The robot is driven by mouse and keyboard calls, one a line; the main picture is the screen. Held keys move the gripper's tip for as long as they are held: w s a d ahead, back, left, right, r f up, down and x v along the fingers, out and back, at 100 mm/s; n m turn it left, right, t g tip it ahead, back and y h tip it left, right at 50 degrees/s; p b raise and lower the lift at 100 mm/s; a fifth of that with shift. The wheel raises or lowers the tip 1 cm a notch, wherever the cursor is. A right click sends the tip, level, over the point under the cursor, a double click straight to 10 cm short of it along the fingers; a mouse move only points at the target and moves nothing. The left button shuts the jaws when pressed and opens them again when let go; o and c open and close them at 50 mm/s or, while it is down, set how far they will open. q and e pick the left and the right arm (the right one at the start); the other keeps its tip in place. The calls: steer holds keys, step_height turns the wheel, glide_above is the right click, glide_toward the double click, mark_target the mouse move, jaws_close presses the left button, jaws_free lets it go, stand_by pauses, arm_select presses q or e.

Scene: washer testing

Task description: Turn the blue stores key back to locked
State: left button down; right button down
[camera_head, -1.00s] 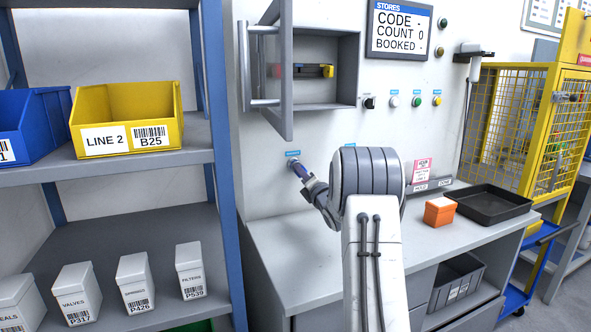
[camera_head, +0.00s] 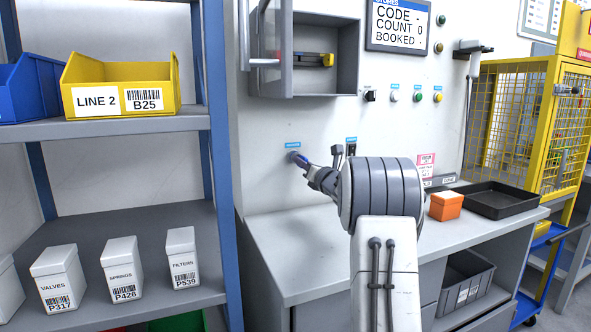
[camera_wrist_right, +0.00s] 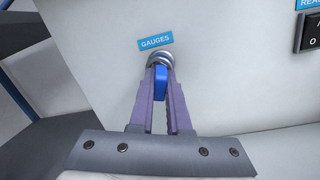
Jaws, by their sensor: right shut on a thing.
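The blue key (camera_wrist_right: 161,83) sits in a round metal lock (camera_wrist_right: 159,58) in the white wall panel, below a blue label reading GAUGES (camera_wrist_right: 156,42). My right gripper (camera_wrist_right: 161,88) is shut on the key, with one purple-grey finger on each side of it. In the head view my right gripper (camera_head: 302,162) reaches left to the lock under its small blue label (camera_head: 293,145). The key itself is mostly hidden there. The lock's turn angle cannot be read clearly. My left gripper is not in view.
An open cabinet door (camera_head: 285,50) stands out above the lock. A black switch (camera_head: 351,147) is just right of my gripper. A blue shelf post (camera_head: 220,150) stands left. An orange box (camera_head: 446,206) and black tray (camera_head: 497,200) are on the grey bench (camera_head: 285,245).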

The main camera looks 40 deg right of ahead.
steer(key=shift+f+n, duration=0.1)
steer(key=shift+n, duration=0.2)
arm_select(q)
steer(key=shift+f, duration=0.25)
arm_select(e)
steer(key=n+b, duration=0.3)
steer(key=shift+d+f, duration=0.15)
steer(key=shift+n+y+b, duration=0.35)
steer(key=shift+n+y, duration=0.05)
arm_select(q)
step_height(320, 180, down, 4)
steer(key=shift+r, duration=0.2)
arm_select(e)
steer(key=shift+r, duration=0.3)
steer(key=c, duration=0.8)
jaws_free()
steer(key=shift+s, duration=0.15)
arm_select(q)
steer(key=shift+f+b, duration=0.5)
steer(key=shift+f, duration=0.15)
arm_select(e)
steer(key=s+a, duration=0.1)
steer(key=s, duration=0.9)
steer(key=shift+a+f, duration=0.2)
steer(key=shift+f, duration=0.15)
